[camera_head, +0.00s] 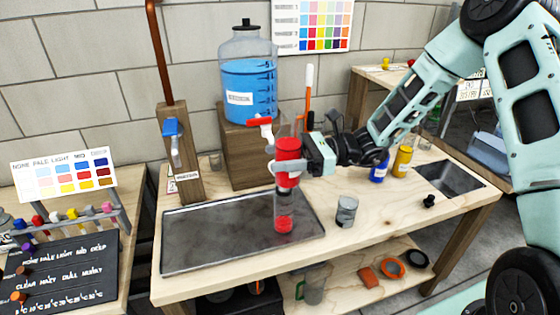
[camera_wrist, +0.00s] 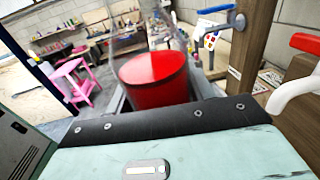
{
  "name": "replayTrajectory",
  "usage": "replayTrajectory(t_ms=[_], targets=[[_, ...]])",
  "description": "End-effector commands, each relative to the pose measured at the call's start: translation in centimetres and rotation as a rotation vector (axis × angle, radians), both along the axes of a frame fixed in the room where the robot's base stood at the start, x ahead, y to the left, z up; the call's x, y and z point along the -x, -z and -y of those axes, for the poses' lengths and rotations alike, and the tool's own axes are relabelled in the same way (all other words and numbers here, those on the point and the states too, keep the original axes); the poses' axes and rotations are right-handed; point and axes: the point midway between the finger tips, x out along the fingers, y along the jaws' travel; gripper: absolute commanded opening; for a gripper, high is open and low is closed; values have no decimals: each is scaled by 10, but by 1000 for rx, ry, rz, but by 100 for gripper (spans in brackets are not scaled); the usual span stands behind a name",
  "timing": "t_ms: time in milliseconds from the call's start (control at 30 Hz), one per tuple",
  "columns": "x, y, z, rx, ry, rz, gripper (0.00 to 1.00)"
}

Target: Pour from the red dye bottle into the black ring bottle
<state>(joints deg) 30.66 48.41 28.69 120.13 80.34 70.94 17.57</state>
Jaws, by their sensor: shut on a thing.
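My gripper (camera_head: 286,168) is shut on the red dye bottle (camera_head: 287,148), a clear bottle with red liquid in its lower part and a clear upper part. It looks about upright. In the wrist view its red liquid (camera_wrist: 155,80) shows with a level surface just beyond the gripper. Directly below it in the head view, a clear bottle (camera_head: 284,212) stands on the dark metal tray with a little red at its bottom. A dark band seems to cross it, but I cannot tell whether it is the black ring bottle. Its mouth is hidden.
A large jug of blue liquid (camera_head: 249,85) stands on a wooden block behind the tray (camera_head: 190,240). A red-handled tap (camera_head: 259,122) is close left of the held bottle. A grey can (camera_head: 346,211), a blue bottle (camera_head: 379,168) and a yellow bottle (camera_head: 402,160) stand to the right.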

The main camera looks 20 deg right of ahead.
Motion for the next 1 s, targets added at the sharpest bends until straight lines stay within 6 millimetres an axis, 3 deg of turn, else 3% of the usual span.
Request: replayTrajectory(t_ms=[567, 1000], targets=[[0, 29, -1, -51, -1, -180, 20], [-2, 15, -1, -108, -3, -391, 20]])
